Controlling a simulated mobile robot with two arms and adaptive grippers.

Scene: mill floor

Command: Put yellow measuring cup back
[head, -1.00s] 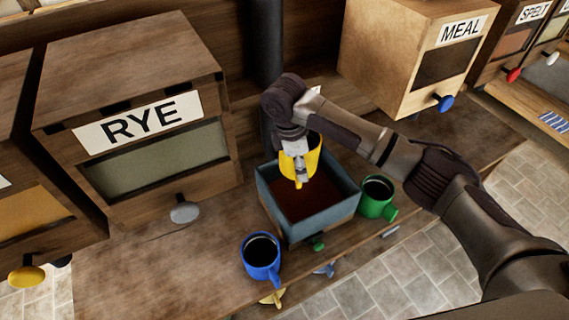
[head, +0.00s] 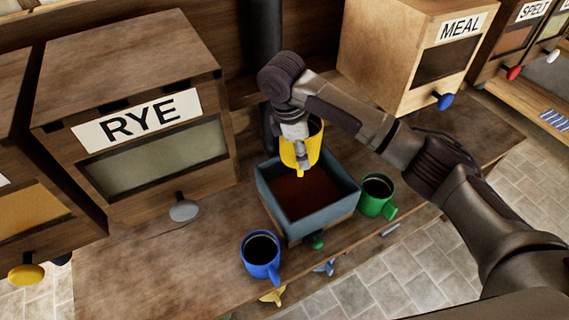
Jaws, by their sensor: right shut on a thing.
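The yellow measuring cup (head: 312,150) is held up over the back part of a grey-blue square box (head: 330,215) with dark reddish-brown contents. My right gripper (head: 299,158) is shut on the yellow cup at its near side. The cup's inside is mostly hidden by the gripper. My left gripper is not in view.
A blue cup (head: 261,254) stands left of the box and a green cup (head: 377,194) stands right of it. The RYE bin (head: 140,75) is at the left, the MEAL bin (head: 385,45) at the back right. Small coloured handles show below the counter's front edge.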

